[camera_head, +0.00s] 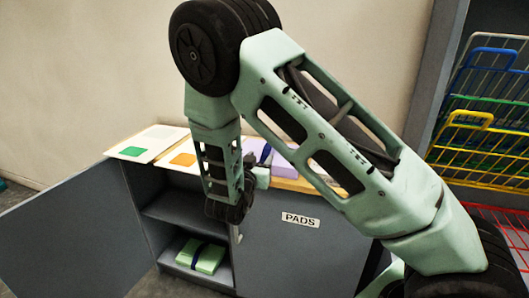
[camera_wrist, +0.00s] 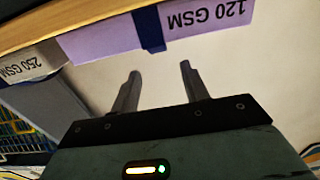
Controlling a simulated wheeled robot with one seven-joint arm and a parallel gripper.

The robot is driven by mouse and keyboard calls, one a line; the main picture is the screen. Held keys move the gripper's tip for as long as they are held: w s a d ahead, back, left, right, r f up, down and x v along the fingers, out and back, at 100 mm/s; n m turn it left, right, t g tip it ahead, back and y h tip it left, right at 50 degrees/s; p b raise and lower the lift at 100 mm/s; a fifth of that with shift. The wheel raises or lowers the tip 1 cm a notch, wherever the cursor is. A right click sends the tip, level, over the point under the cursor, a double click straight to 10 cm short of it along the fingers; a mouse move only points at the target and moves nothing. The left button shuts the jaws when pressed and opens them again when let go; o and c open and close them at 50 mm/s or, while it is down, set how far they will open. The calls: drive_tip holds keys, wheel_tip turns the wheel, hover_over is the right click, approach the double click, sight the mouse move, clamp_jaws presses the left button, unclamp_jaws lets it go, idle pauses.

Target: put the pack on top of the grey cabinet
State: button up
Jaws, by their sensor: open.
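The grey cabinet (camera_head: 280,252) has a wooden top and a "PADS" label, with its left door standing open. A green pack (camera_head: 208,257) with a dark blue band lies on the bottom shelf inside. A purple pack with a dark blue band lies on the top, partly hidden behind my arm; in the wrist view a purple pack (camera_wrist: 195,22) reads "120 GSM" upside down. My gripper (camera_wrist: 160,78) is open, with nothing between its fingers, and the purple pack is ahead of it, apart. In the head view my wrist is in front of the cabinet's top edge, and the fingers are not clear.
The open door (camera_head: 75,235) sticks out to the left. Wire baskets (camera_head: 485,130) stand at right. A white "250 GSM" pack (camera_wrist: 30,65) shows in the wrist view.

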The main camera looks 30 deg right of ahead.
drive_tip(key=s+a+f+n+y, duration=0.15)
drive_tip(key=a+n+y, duration=0.25)
drive_tip(key=a+y, duration=0.75)
drive_tip(key=s+a+r+n+g+y, duration=0.1)
drive_tip(key=s+a+n+g+y, duration=0.15)
drive_tip(key=s+a, duration=0.4)
drive_tip(key=s+a+n+g+y, duration=0.2)
drive_tip(key=s+a+n+y, duration=0.15)
drive_tip(key=a, duration=0.55)
drive_tip(key=s+d+r+n+g+h, duration=0.1)
drive_tip(key=s+d+n+g, duration=0.1)
drive_tip(key=s, duration=0.8)
drive_tip(key=s+d+r+n+g+h, duration=0.1)
drive_tip(key=s+n+g, duration=0.3)
drive_tip(key=s, duration=0.7)
drive_tip(key=shift+s+d+r+n+h, duration=0.3)
drive_tip(key=shift+d+r+n, duration=0.3)
drive_tip(key=shift+n, duration=0.4)
drive_tip(key=shift+a+r+g, duration=0.1)
drive_tip(key=shift+g, duration=0.15)
